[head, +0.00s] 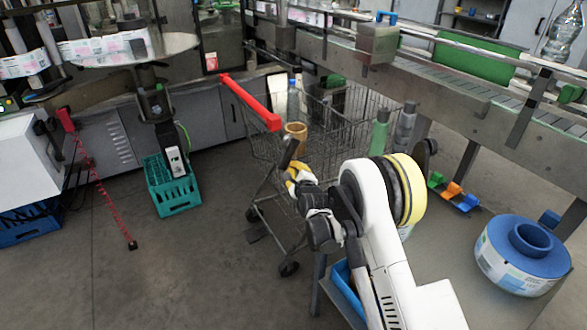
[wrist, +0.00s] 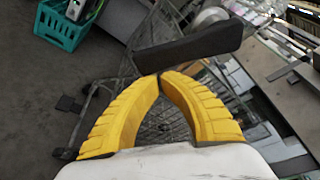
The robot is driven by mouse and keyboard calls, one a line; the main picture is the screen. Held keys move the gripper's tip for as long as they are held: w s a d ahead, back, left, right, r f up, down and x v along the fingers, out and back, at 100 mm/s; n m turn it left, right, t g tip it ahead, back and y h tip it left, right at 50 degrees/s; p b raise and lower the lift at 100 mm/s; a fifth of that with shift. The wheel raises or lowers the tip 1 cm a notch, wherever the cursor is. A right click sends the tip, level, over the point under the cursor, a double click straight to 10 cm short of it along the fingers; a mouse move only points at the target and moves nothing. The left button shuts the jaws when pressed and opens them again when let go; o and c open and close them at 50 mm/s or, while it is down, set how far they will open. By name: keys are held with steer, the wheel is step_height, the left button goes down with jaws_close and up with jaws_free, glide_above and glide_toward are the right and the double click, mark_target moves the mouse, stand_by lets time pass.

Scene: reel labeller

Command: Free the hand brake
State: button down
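A wire shopping cart (head: 335,130) with a red handle bar (head: 252,103) stands near the middle of the head view. A dark lever (head: 288,153) rises at the cart's near end, just above my gripper (head: 296,172); I take it to be the hand brake. In the wrist view the lever (wrist: 195,48) lies slantwise just beyond my gripper (wrist: 160,79). The yellow fingertips meet, with nothing visible between them. I cannot tell whether they touch the lever. My arm hides part of the cart's right side.
A green crate (head: 172,195) stands on the floor left of the cart. A table with a blue reel (head: 527,250) is at right, below a conveyor (head: 470,85). A red coiled cord (head: 102,190) hangs at left.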

mark_target(282, 167)
steer(key=s+a+m+g, duration=0.1)
steer(key=m, duration=0.1)
steer(key=a+r+m+y, duration=0.1)
steer(key=shift+s+a+m+g+p, duration=0.3)
steer(key=shift+s+m+g+p, duration=0.05)
steer(key=shift+m+g, duration=0.05)
steer(key=shift+s+a+r, duration=0.25)
steer(key=shift+a+r, duration=0.05)
steer(key=shift+a, duration=0.05)
stand_by(0.7)
